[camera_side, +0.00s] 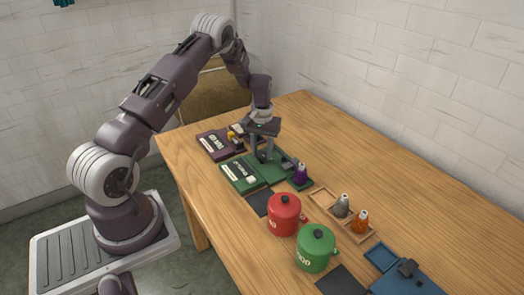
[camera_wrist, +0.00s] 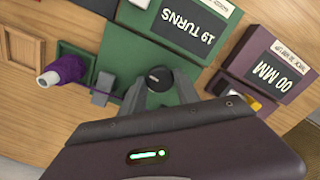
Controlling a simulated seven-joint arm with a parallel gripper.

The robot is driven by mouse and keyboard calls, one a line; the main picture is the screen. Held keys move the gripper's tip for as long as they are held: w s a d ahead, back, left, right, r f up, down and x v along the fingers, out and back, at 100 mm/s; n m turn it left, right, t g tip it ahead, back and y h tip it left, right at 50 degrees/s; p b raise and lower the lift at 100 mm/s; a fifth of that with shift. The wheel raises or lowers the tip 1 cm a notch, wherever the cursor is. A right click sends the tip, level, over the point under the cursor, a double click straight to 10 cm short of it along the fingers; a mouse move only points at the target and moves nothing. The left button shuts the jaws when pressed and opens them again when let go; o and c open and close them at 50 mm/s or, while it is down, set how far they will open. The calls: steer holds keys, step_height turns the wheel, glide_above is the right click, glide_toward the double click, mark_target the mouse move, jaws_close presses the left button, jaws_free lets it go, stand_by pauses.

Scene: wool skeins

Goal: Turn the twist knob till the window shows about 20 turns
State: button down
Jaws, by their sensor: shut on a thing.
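The twist knob is a dark round knob (camera_wrist: 160,77) on a green board (camera_wrist: 172,45), seen in the wrist view. My gripper (camera_wrist: 160,88) is shut on the knob, one finger on each side of it. In the wrist view the window (camera_wrist: 203,24) on the green device reads "19 TURNS", upside down. In the side view my gripper (camera_side: 262,155) is down at the green board (camera_side: 262,171), and the knob is hidden between the fingers. The window there is too small to read surely.
A purple device (camera_wrist: 252,58) with a window reading "00 MM" is beside the green one. A purple yarn cone (camera_wrist: 63,72) stands close on the other side. Red (camera_side: 285,214) and green (camera_side: 316,248) lidded pots stand nearer the camera, with grey (camera_side: 341,206) and orange (camera_side: 361,222) cones beside them.

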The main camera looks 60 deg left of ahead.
mark_target(262, 154)
steer(key=shift+m, duration=0.4)
steer(key=c, duration=0.9)
jaws_free()
step_height(262, 154, up, 7)
steer(key=shift+r, duration=0.1)
